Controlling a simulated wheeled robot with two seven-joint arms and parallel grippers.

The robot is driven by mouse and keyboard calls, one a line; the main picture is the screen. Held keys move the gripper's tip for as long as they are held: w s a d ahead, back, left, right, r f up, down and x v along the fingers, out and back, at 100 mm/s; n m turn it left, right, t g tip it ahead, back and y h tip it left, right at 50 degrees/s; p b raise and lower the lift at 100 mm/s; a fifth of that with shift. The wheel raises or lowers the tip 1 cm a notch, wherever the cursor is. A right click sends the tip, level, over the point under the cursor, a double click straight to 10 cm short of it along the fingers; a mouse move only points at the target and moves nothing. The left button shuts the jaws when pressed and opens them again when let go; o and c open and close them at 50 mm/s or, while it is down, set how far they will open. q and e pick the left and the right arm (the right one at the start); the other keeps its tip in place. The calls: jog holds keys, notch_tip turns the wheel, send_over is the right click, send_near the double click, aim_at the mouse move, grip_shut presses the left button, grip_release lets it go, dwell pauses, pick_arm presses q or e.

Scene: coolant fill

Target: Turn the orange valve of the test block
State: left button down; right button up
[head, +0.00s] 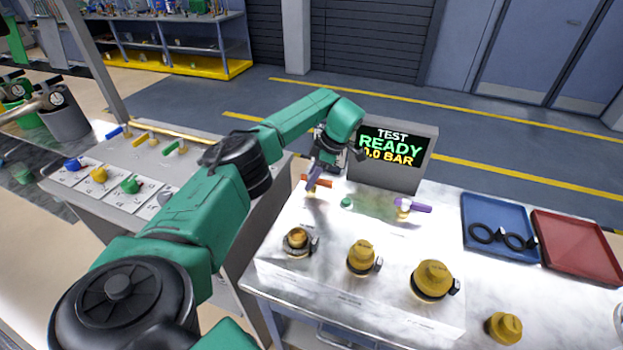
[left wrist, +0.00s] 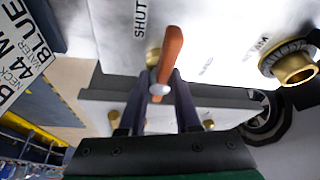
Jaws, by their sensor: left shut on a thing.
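The orange valve (head: 317,182) sits on the test block (head: 290,222), near its back left, below the display screen. In the left wrist view the orange handle (left wrist: 172,55) lies between the fingers of my left gripper (left wrist: 165,88). My left gripper also shows in the head view (head: 313,178), where its fingers reach down at the handle. It is shut on the orange handle. A brass part of the valve shows beside the handle. The display (head: 391,155) reads "TEST READY 0.0 BAR". My right gripper is not in view.
A purple-handled valve (head: 413,207) and a green button (head: 346,202) are on the block. Brass fittings (head: 362,258) line its front. A blue tray (head: 496,250) with black rings and a red tray (head: 570,245) lie to the right. A side cart (head: 60,185) holds coloured parts.

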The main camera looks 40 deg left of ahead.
pick_arm(q)
jog(key=shift+r, duration=0.1)
jog(key=c, duration=0.6)
grip_release()
jog(key=b+v, duration=0.1)
jog(key=v, duration=1.3)
jog(key=shift+r, duration=0.25)
